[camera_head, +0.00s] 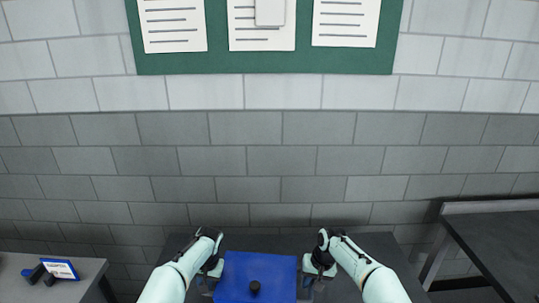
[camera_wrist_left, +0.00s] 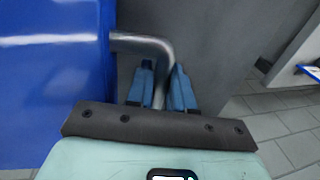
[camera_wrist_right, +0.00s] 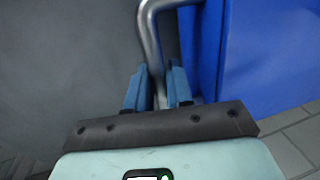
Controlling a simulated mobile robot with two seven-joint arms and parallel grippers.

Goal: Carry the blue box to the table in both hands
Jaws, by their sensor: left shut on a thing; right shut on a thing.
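The blue box (camera_head: 240,270) is at the bottom middle of the head view, with a black knob (camera_head: 255,287) on its top. My left gripper (camera_head: 214,268) is at its left side and my right gripper (camera_head: 317,264) at its right side. In the left wrist view, the left gripper's blue fingers are shut on a bent metal handle (camera_wrist_left: 145,42) of the box. In the right wrist view, the right gripper's fingers are shut on the other metal handle (camera_wrist_right: 149,30). The box's underside is hidden, so I cannot tell whether it rests on anything.
A dark surface (camera_head: 290,243) lies behind and around the box, against the brick wall. A dark table (camera_head: 505,235) stands at the right, its visible top bare. A grey table (camera_head: 85,268) at the left holds a small sign (camera_head: 60,268). A green notice board (camera_head: 265,62) hangs above.

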